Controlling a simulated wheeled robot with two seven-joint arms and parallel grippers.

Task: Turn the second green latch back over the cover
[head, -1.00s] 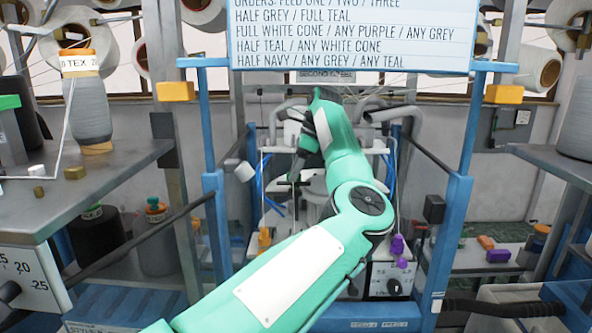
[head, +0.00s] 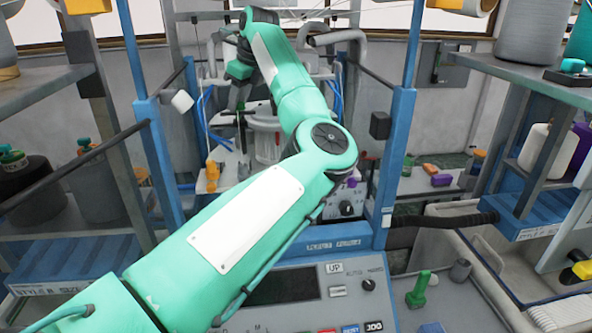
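My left arm reaches from the lower left to the knitting machine (head: 267,143) at the back centre. My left gripper (head: 238,98) is at the arm's far end, small and dark, pointing down above the machine's left side. Its fingers are too small to tell whether they are open or shut, or whether they touch anything. I cannot make out a green latch or the cover there; the arm and gripper hide part of the machine. My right gripper is not in view.
Blue posts (head: 160,160) frame the machine on both sides. A control panel (head: 300,290) with buttons and a dial is in front. A green peg-like part (head: 419,287) stands on a grey tray at lower right. Shelves with yarn cones stand left and right.

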